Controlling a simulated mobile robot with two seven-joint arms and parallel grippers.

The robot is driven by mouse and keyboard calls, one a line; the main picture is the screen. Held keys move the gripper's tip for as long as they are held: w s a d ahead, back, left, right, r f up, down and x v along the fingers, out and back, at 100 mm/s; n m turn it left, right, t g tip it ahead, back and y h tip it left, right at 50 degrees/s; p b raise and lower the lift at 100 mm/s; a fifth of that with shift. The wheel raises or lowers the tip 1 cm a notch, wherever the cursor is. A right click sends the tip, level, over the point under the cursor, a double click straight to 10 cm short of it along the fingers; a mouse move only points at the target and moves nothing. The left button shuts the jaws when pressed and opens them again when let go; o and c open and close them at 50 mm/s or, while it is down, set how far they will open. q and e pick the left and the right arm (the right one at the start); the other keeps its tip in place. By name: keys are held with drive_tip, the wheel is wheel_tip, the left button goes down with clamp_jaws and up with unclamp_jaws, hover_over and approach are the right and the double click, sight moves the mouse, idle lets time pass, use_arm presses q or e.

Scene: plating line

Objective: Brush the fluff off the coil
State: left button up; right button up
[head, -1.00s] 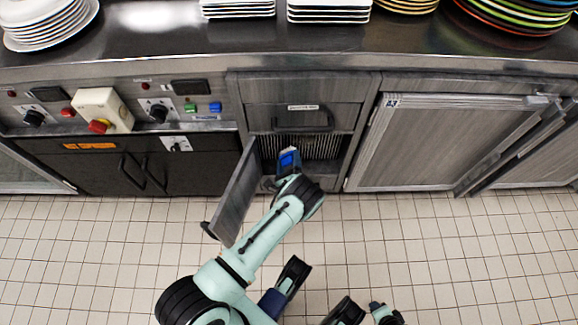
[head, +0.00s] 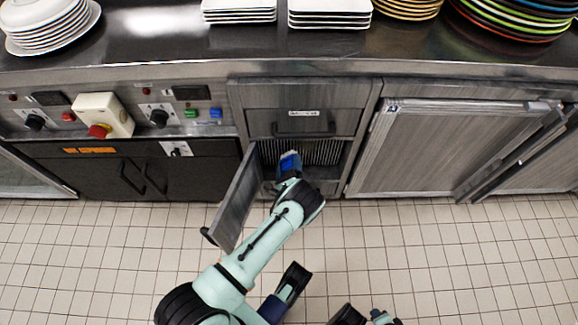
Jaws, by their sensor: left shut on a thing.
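The coil (head: 325,152) is a row of thin upright fins in an opening low in the counter front, below a drawer. My left gripper (head: 289,170) reaches into this opening and is shut on a blue thing (head: 290,161), probably the brush, with a pale edge towards the fins. Whether it touches the fins I cannot tell. The left part of the coil is hidden behind it. No fluff can be made out at this size. My right gripper cannot be made out; dark and pale green arm parts of mine show at the bottom edge.
A grey door (head: 236,200) stands open left of the opening, close beside my left arm. A drawer (head: 304,122) with a dark handle is above. Stacked plates (head: 330,14) stand on the counter. A closed cabinet door (head: 445,145) is to the right. The tiled floor (head: 460,260) is clear.

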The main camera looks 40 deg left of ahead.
use_arm(q)
drive_tip(key=shift+b+x, duration=0.4)
drive_tip(key=shift+x, duration=0.5)
